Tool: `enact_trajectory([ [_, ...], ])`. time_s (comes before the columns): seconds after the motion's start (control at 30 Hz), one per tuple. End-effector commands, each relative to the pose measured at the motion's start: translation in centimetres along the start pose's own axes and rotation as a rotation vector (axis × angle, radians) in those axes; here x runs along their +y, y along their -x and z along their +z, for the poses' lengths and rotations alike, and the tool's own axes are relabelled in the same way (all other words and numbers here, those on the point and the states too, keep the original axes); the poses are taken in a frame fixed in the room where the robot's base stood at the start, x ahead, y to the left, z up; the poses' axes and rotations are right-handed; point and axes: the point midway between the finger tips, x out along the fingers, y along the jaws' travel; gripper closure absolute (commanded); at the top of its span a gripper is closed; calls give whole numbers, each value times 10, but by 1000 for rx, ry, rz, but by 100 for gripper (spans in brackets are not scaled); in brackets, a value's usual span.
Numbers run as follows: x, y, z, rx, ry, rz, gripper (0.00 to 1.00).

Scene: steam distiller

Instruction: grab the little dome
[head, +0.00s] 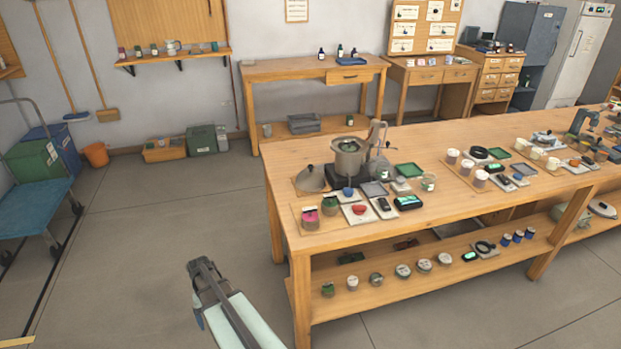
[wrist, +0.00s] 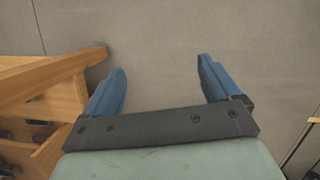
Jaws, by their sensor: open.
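A small grey dome-shaped lid (head: 312,179) rests near the left end of the wooden workbench, beside the steam distiller (head: 349,158). It looks like the little dome, with a dark knob on top. My gripper (head: 203,273) is low over the floor, left of the bench and well apart from the dome. In the wrist view my gripper (wrist: 160,75) shows two blue fingers spread wide, with only grey floor between them. The dome is not in the wrist view.
Jars, a red item on a white tray (head: 358,212) and small dark devices crowd the bench around the distiller. The bench edge (wrist: 60,85) shows at left in the wrist view. Several jars line the lower shelf (head: 400,284).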

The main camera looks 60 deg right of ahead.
Motion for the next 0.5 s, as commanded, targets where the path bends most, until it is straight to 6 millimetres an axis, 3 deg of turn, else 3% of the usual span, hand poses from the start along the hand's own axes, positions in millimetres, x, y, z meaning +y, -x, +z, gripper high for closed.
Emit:
enact_trajectory([
  [0.03, 12, 18, -18, 21, -29, -11, 10],
  [0.2, 51, 76, -58, 76, -112, -40, 10],
  [0.5, 137, 186, -107, 175, -260, -86, 10],
])
